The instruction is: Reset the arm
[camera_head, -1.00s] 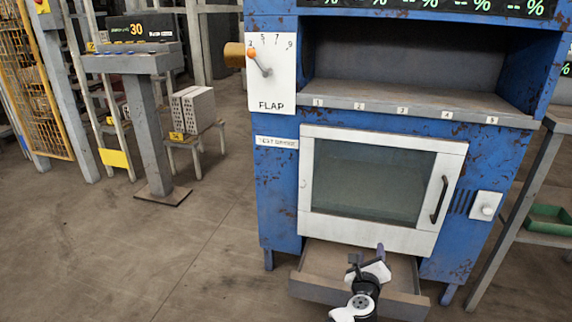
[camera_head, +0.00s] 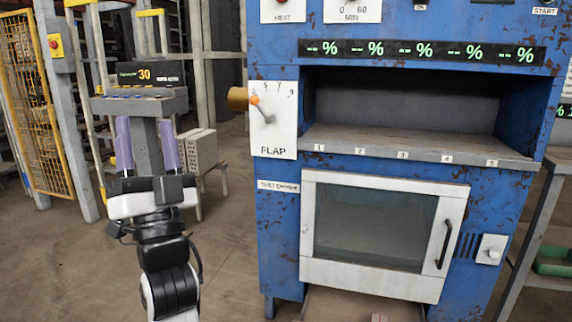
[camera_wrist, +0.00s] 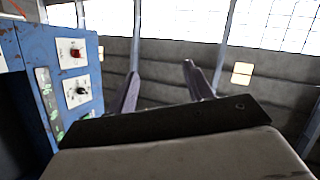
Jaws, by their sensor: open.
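My gripper (camera_head: 147,146) is raised at the left of the head view, its two purple-grey fingers pointing up, spread apart with nothing between them. It stands left of the blue machine (camera_head: 275,225) and in front of the grey scale pedestal. In the wrist view my gripper (camera_wrist: 160,88) is also open and empty, facing a far wall and bright windows.
The blue machine has an open shelf (camera_head: 420,147), a closed glass door (camera_head: 375,228) and a flap dial (camera_head: 272,118). The floor (camera_head: 228,250) between is clear.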

